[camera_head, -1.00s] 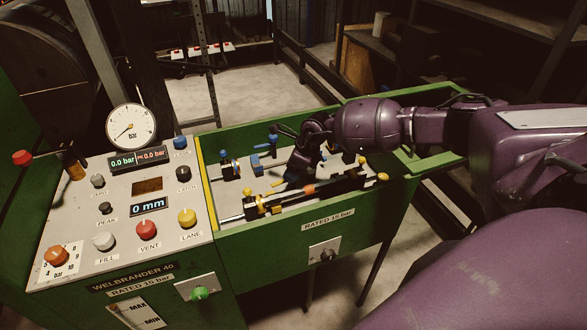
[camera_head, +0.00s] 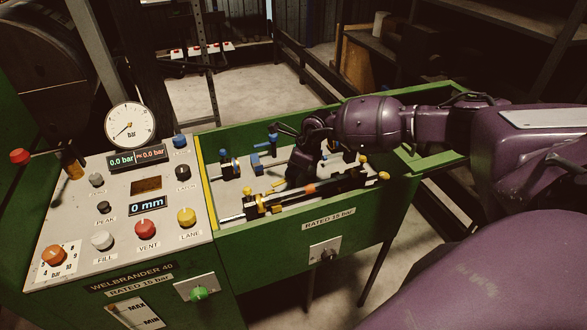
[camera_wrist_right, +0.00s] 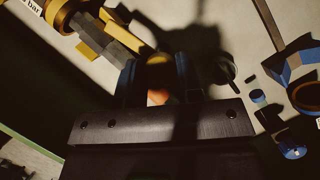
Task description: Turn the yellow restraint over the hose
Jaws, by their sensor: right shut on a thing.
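The black hose (camera_head: 335,186), with an orange band (camera_head: 309,188), lies along the front of the green-sided bench tray. A yellow piece (camera_head: 280,187), apparently the restraint, sticks out beside the hose at my right gripper (camera_head: 294,180). In the right wrist view, the gripper (camera_wrist_right: 155,72) is shut on the yellow restraint (camera_wrist_right: 159,59). An orange patch (camera_wrist_right: 157,97) shows below it between the fingers. The fingers and arm hide much of the restraint, and I cannot tell how far it lies over the hose. My left gripper is not in view.
A yellow-and-black fitting (camera_head: 254,204) sits at the hose's left end. Blue-marked fittings (camera_head: 229,166) stand behind it in the tray. The green tray wall (camera_head: 290,233) runs along the front. The control panel (camera_head: 120,215) with knobs and gauge is at left.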

